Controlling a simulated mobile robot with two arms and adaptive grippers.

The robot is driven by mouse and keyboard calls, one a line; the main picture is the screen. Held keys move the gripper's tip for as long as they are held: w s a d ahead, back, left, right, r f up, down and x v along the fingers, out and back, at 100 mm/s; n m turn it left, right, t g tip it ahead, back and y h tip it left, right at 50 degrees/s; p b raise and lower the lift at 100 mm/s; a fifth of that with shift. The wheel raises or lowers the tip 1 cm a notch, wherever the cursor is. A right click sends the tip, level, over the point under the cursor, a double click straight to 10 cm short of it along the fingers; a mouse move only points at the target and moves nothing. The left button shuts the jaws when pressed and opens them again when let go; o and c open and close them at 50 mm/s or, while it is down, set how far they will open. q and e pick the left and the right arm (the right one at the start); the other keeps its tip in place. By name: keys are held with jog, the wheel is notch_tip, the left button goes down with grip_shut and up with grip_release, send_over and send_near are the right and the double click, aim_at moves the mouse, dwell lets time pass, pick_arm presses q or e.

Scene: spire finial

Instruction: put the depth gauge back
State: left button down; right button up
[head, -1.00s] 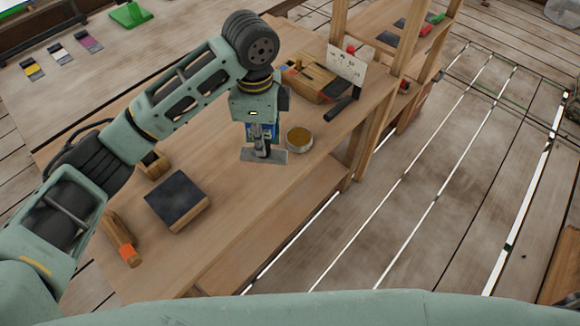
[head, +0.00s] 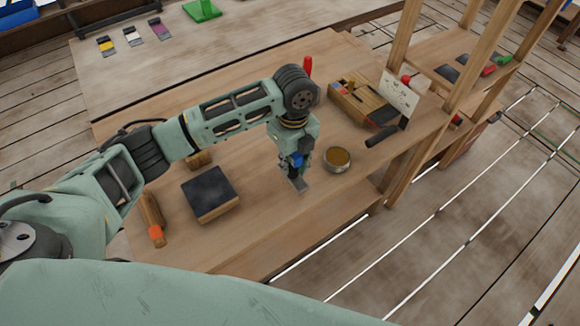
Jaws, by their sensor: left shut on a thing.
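My left gripper (head: 297,173) is shut on the depth gauge (head: 299,185), a small grey metal piece with a flat plate at its lower end. A bit of blue shows at the jaws. The gauge points downward over the wooden bench (head: 255,215), left of a round tin; I cannot tell whether it touches the bench top. Its upper part is hidden by the gripper. My right gripper is not in view.
The tin (head: 338,160) holds something amber. Behind it are a wooden tool box (head: 355,103), a white marked card (head: 399,93) and a dark cylinder (head: 381,137). A black-topped block (head: 210,190) and an orange-banded wooden handle (head: 153,220) lie left. Bench between block and gauge is clear.

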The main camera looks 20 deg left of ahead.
aim_at(290, 171)
pick_arm(q)
jog(key=shift+w+a+f, duration=0.1)
jog(key=shift+a+f, duration=0.1)
notch_tip(290, 171, down, 3)
jog(key=shift+f+p, duration=0.1)
jog(key=shift+p, duration=0.55)
jog(key=shift+f, duration=0.4)
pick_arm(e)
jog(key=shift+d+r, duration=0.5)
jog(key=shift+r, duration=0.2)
pick_arm(q)
jog(key=shift+f, duration=0.1)
jog(key=c, duration=1.5)
grip_release()
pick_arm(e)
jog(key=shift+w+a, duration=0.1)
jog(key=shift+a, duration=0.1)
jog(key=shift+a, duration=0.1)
